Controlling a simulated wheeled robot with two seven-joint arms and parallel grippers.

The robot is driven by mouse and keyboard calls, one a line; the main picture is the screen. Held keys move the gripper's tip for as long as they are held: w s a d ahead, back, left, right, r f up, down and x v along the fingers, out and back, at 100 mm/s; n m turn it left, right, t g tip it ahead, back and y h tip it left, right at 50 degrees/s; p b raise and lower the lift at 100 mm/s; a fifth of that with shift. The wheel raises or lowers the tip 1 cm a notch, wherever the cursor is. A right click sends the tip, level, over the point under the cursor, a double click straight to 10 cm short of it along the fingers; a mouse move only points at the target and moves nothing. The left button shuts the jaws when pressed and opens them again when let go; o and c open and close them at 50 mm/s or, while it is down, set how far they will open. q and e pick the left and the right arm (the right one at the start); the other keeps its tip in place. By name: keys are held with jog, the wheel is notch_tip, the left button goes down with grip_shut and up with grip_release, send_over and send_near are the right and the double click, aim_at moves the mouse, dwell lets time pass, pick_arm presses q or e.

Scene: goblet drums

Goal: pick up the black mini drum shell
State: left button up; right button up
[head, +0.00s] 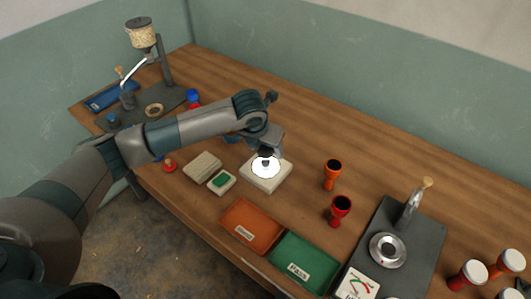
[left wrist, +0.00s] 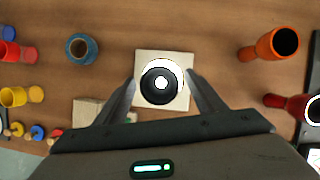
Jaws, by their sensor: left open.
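The black mini drum shell (left wrist: 161,97) shows in the left wrist view as a dark ring with a bright centre and a white crescent at its far edge. It is over a pale square block (left wrist: 145,58). My left gripper (left wrist: 161,92) is open, with one finger on each side of the shell; I cannot tell whether they touch it. In the head view my left gripper (head: 267,153) points down over the pale block (head: 271,184), where a bright white disc (head: 265,168) shows. The gripper mostly hides the shell there. My right gripper is not in view.
An orange shell (head: 332,177) and a red shell (head: 340,211) stand right of the block. An orange tray (head: 262,220) and a green tray (head: 308,257) lie at the front edge. A grey lever device (head: 398,240) stands at right. A blue shell (left wrist: 82,48) is left of the block.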

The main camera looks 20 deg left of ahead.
pick_arm(q)
jog(key=c, duration=1.3)
jog(key=shift+o, duration=0.2)
jog(key=shift+r, duration=0.2)
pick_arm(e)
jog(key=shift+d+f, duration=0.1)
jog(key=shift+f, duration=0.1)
